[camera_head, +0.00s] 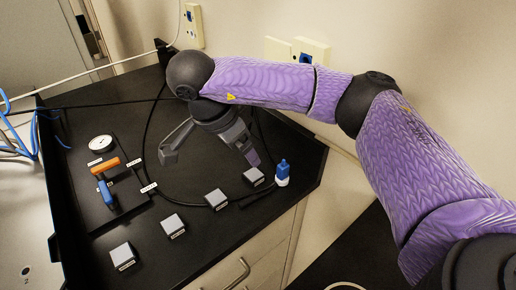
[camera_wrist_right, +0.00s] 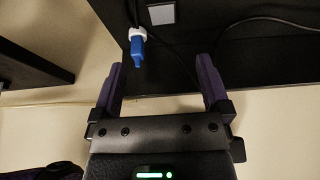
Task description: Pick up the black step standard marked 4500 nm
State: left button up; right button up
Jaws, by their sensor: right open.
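Several small blocks with grey tops, dark sides and small labels stand in a diagonal row on the black bench: the nearest block (camera_head: 122,256), a second block (camera_head: 173,227), a third block (camera_head: 216,199) and the farthest block (camera_head: 253,177). Their labels are too small to read, so I cannot tell which is marked 4500 nm. My right gripper (camera_head: 210,156) is open and empty above the bench, behind the far end of the row. One finger shows just behind the farthest block. In the right wrist view, a grey-topped block (camera_wrist_right: 160,12) lies beyond the open fingers (camera_wrist_right: 160,84). My left gripper is not in view.
A round dial (camera_head: 100,143) and an orange-and-blue tool (camera_head: 105,166) are at the left. A black cable loops across the bench.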

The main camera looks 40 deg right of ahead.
aim_at(253, 175)
jog(key=b+x, duration=0.1)
jog(key=x, duration=0.2)
jog(key=b+x, duration=0.1)
jog(key=x, duration=0.2)
jog(key=a+b+x, duration=0.1)
jog(key=x, duration=0.2)
jog(key=shift+w+f, duration=0.15)
jog(key=shift+f, duration=0.15)
jog(key=shift+d+f, duration=0.15)
jog(key=shift+f, duration=0.05)
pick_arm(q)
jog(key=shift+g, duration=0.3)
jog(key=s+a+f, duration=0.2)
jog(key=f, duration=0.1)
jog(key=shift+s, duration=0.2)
